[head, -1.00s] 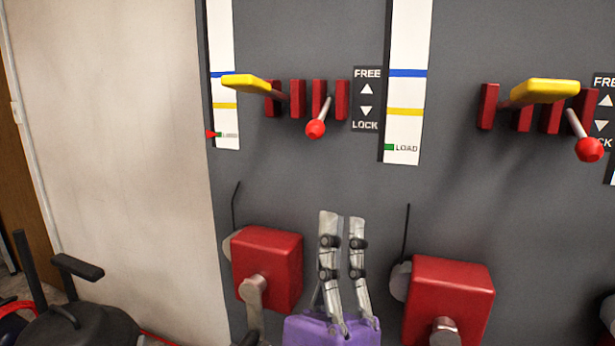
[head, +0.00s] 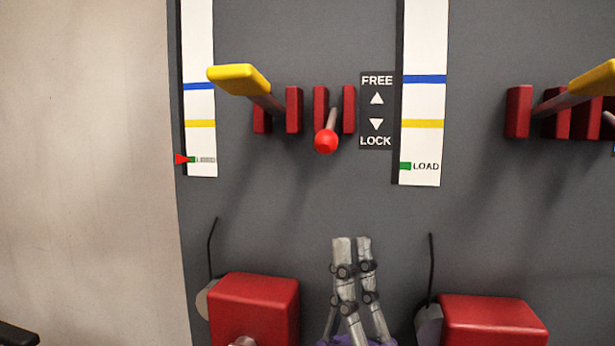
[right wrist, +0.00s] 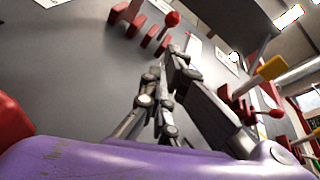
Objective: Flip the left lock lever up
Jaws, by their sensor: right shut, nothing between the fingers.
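The left lock lever is a grey rod with a red ball knob (head: 326,141). It sticks out between red brackets (head: 348,110), beside a FREE/LOCK label (head: 376,111), with its knob low, near the height of the word LOCK. My right gripper (head: 351,240) points up below the knob, clear of it, with its fingers together and empty. In the right wrist view the gripper (right wrist: 166,62) also shows, with a red knob (right wrist: 172,18) beyond its fingertips. My left gripper is not in view.
A yellow-handled lever (head: 238,79) sits left of the lock lever. A white gauge strip (head: 422,130) marked LOAD is right of the label. Red boxes (head: 255,305) with thin black rods stand below, either side of my gripper. The grey panel between knob and gripper is clear.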

